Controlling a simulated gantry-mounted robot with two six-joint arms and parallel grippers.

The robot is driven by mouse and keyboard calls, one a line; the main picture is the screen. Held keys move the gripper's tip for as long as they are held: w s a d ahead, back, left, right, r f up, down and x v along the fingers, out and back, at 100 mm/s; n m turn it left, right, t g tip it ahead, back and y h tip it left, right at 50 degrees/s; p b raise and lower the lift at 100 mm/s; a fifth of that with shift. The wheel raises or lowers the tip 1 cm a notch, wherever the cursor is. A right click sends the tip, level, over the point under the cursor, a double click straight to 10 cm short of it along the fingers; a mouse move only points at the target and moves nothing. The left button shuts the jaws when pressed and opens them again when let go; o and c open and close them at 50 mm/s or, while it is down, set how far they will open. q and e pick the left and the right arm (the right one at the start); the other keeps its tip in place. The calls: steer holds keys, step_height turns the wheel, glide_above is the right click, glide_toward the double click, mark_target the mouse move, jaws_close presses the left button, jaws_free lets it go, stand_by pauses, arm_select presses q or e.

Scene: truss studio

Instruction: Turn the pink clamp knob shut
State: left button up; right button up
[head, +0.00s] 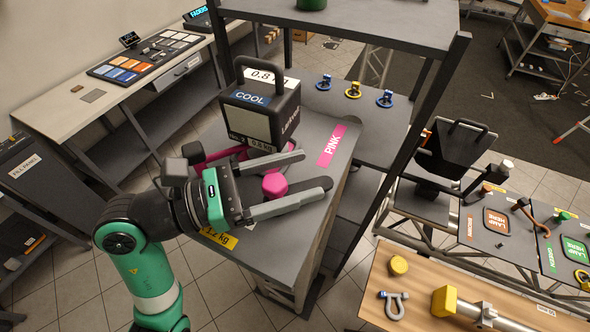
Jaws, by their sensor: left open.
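The pink clamp knob (275,186) sits between the two long grey fingers of my left gripper (314,170). The fingers are spread, one on the far side of the knob and one on its near side. Whether either finger touches it is hard to tell. More pink clamp parts (196,155) show behind the gripper, partly hidden by it. A black lamp (262,112) with a COOL label and a top handle stands just behind the far finger. My right gripper is not in view.
The lamp stands on a grey shelf (300,222) with a PINK label (332,145). A dark upright post (425,115) rises to the right. Several shackles (353,90) lie on the shelf behind. A wooden bench (420,305) with yellow-ended parts is at lower right.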

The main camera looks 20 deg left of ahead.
arm_select(q)
jaws_close()
stand_by(0.4)
stand_by(1.1)
